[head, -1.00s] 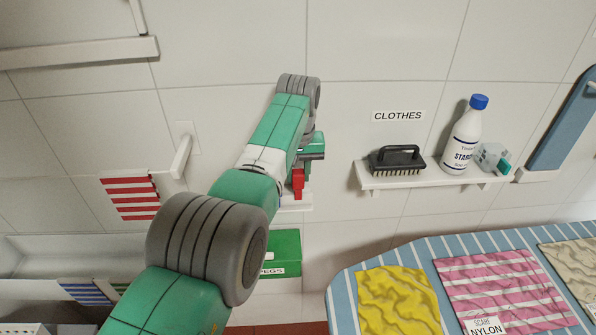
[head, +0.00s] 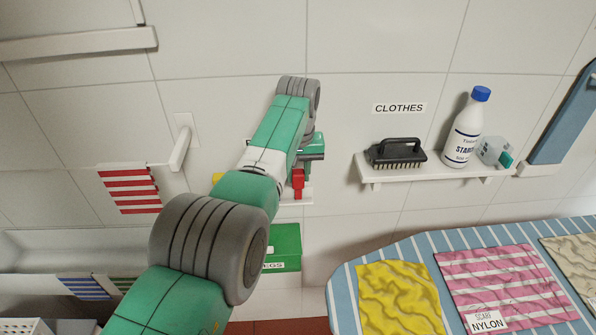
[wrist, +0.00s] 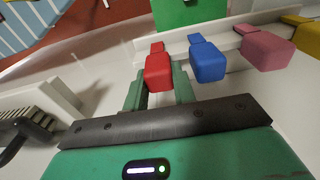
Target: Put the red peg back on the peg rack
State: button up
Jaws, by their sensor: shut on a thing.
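My gripper (wrist: 160,88) is shut on the red peg (wrist: 158,70), whose block end sits between the two green fingers in the wrist view. In the head view the red peg (head: 298,182) shows just right of my wrist, over the white peg rack (head: 300,197). In the wrist view the red peg is left of the blue peg (wrist: 209,63), in line with the pegs along the rack (wrist: 225,42). I cannot tell whether it touches the rack. A pink peg (wrist: 267,50) and a yellow peg (wrist: 309,38) follow to the right. My arm hides most of the rack in the head view.
A green box (head: 284,243) lettered partly "EGS" is below the rack. To the right, a shelf (head: 440,174) holds a black brush (head: 397,153) and a white bottle (head: 467,130). A striped ironing board (head: 345,290) with cloths is lower right.

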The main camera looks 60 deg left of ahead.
jog(key=o, duration=1.1)
jog(key=r+p, duration=0.1)
jog(key=r, duration=0.3)
jog(key=r+p, duration=0.1)
jog(key=r, duration=0.2)
jog(key=shift+s+d+r+p, duration=0.1)
jog(key=shift+d+r+p, duration=0.1)
jog(key=shift+r+p, duration=0.2)
